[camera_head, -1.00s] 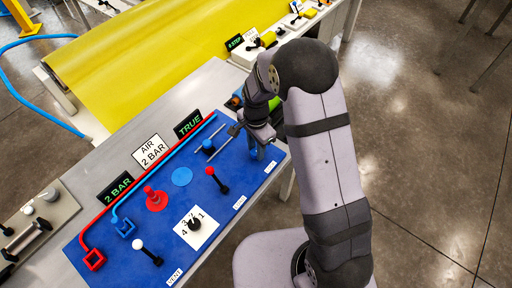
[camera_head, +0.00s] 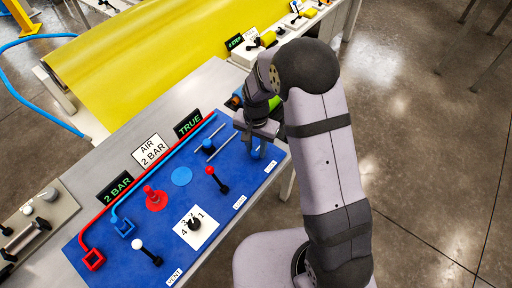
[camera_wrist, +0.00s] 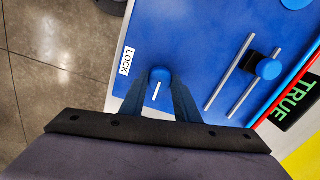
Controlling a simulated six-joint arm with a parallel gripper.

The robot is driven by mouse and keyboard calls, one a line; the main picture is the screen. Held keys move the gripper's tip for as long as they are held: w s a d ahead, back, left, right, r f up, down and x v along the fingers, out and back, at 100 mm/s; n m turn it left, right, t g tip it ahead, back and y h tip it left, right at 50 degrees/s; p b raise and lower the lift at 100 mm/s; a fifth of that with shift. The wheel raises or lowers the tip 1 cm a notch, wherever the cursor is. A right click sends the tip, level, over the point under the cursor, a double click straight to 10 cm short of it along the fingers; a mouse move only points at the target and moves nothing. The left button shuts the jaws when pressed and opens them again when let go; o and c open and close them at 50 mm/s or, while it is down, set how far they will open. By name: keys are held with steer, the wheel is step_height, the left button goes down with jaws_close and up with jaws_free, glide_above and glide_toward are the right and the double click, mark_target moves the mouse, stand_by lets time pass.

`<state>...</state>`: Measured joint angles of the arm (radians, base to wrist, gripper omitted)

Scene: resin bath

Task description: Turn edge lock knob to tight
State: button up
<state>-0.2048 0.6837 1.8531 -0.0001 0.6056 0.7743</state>
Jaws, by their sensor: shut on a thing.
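The edge lock knob (camera_wrist: 160,75) is a round blue knob with a white pointer line, next to the LOCK label (camera_wrist: 127,61) on the blue panel. In the wrist view its line points down toward my gripper, slightly left. My gripper (camera_wrist: 160,86) is shut on the knob, one dark finger on each side. In the head view, my gripper (camera_head: 257,146) is at the panel's right end, and the knob is mostly hidden by it.
A blue slider knob (camera_wrist: 268,69) on two metal rails stands beside the lock knob. The blue panel (camera_head: 215,222) also carries a red-topped lever (camera_head: 211,171), a white-topped lever (camera_head: 138,244), a numbered dial (camera_head: 194,224) and a green TRUE display (camera_head: 188,124).

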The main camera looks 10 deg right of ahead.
mark_target(256, 151)
steer(key=n, duration=0.6)
steer(key=shift+n, duration=0.3)
steer(key=n, duration=0.6)
steer(key=shift+w, duration=0.1)
steer(key=o, duration=1.1)
steer(key=shift+b, duration=0.3)
steer(key=shift+c, duration=0.2)
steer(key=shift+r+b, duration=1)
steer(key=shift+r, duration=2.7)
